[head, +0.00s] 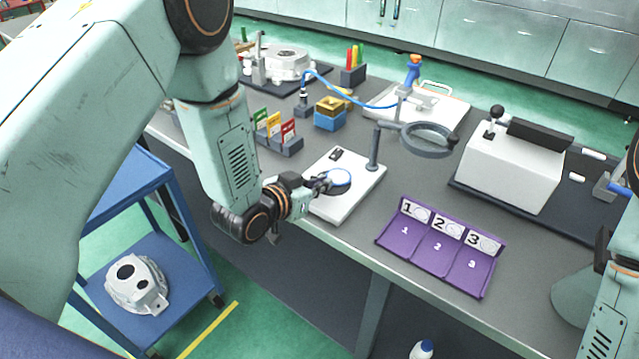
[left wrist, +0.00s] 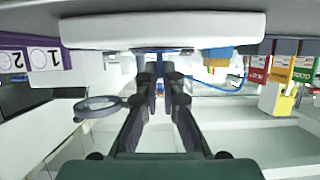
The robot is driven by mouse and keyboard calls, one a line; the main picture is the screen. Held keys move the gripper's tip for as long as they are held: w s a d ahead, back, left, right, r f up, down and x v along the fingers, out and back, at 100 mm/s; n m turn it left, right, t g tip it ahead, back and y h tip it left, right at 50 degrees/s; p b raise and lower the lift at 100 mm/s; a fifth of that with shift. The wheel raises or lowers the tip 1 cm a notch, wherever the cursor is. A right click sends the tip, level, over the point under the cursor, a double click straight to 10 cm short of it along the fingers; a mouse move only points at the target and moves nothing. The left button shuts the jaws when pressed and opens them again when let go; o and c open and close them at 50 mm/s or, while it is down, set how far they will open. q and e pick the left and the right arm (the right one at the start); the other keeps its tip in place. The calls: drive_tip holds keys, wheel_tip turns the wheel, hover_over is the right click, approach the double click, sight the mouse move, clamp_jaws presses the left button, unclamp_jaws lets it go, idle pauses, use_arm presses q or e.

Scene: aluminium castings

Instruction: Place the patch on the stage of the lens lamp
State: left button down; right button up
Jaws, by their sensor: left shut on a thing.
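The lens lamp has a white base plate (head: 352,203), a dark post (head: 374,150) and a round ring lens (head: 428,139) on an arm. In the left wrist view the picture is upside down; the base plate (left wrist: 160,30) shows along the top and the ring lens (left wrist: 100,107) at left. My right gripper is not in view.
A purple tray (head: 437,247) numbered 1 to 3 stands at right of the lamp. A white box with a dark top (head: 512,173) stands beyond it. Coloured cards in a holder (head: 279,143) and a blue and yellow block (head: 331,117) lie behind my left gripper. A blue cable arches behind the lamp.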

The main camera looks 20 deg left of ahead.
use_arm(q)
drive_tip(key=c, duration=1.7)
unclamp_jaws()
drive_tip(key=shift+s+a+f, duration=0.1)
drive_tip(key=shift+a, duration=0.15)
drive_tip(key=shift+o, duration=0.9)
drive_tip(key=shift+d, duration=0.15)
drive_tip(key=shift+r, duration=0.25)
drive_tip(key=p+v, duration=0.1)
drive_tip(key=v, duration=1.1)
drive_tip(key=shift+f, duration=0.2)
